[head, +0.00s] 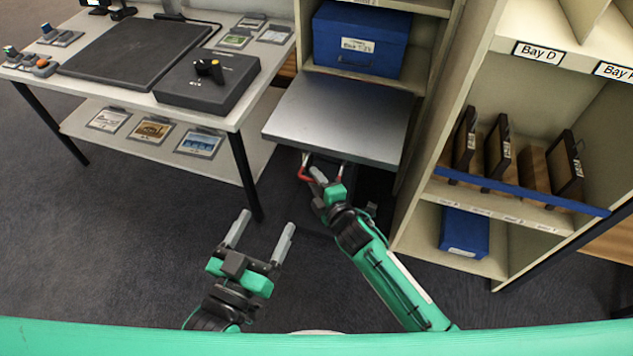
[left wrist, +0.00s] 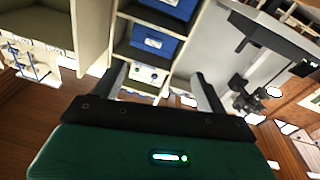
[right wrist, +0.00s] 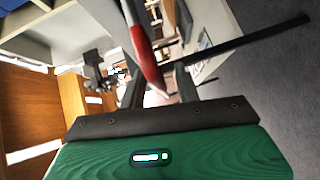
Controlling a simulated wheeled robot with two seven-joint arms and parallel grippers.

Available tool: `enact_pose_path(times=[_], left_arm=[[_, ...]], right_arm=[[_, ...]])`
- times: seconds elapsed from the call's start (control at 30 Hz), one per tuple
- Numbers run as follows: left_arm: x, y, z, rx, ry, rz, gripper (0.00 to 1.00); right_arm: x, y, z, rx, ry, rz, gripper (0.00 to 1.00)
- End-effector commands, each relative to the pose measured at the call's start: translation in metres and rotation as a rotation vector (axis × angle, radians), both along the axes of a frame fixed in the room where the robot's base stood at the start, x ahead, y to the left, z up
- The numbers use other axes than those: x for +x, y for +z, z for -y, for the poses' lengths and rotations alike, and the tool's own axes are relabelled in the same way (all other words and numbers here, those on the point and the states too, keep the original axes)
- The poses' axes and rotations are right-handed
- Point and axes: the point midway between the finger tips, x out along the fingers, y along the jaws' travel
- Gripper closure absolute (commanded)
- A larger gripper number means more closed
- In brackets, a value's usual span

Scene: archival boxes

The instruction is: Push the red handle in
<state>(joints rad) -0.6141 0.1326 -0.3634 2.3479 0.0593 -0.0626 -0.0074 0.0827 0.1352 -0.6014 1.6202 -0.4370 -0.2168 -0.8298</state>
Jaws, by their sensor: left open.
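The red handle (head: 303,173) sits low under the front of a grey platform (head: 345,115) in the head view, on light brackets. In the right wrist view the red handle (right wrist: 146,62) crosses the fingers at a slant, close to the camera. My right gripper (head: 325,178) is at the handle and hides part of it. Its fingers stand apart, with background visible between them; I cannot tell whether they touch the handle. My left gripper (head: 262,229) is open and empty above the floor, left of the handle and nearer to me.
A table (head: 215,118) with a dark box (head: 207,82) stands at the left. At the right is a shelf unit (head: 480,195) with dark frames and a blue box (head: 464,232). Another blue box (head: 359,40) sits behind the platform. The carpet around my left gripper is clear.

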Motion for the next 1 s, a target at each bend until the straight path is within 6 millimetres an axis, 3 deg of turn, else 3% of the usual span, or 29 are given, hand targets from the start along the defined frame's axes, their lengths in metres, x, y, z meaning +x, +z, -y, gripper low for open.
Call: enact_pose_path(times=[0.23, 0.4, 0.43, 0.7, 0.8, 1.0], left_arm=[[0.0, 0.001, 0.0, -0.001, 0.001, 0.005, 0.25], [0.0, 0.001, 0.0, -0.001, 0.001, 0.004, 0.25], [0.0, 0.001, 0.0, -0.001, 0.001, 0.004, 0.25], [0.0, 0.001, 0.0, 0.002, -0.002, -0.007, 0.25], [-0.008, -0.018, 0.004, 0.022, -0.018, -0.096, 0.25], [-0.015, -0.035, 0.009, 0.044, -0.036, -0.18, 0.25]], right_arm=[[0.001, 0.0, 0.0, 0.0, 0.0, 0.0, 0.68], [0.001, 0.0, 0.0, 0.0, 0.0, 0.0, 0.99], [0.001, 0.0, 0.0, 0.0, 0.0, 0.0, 1.0], [0.005, 0.001, 0.001, -0.001, 0.0, 0.0, 1.0], [0.014, 0.002, 0.004, -0.001, 0.0, 0.0, 1.0], [0.025, 0.0, 0.008, -0.001, 0.0, 0.0, 1.0]])
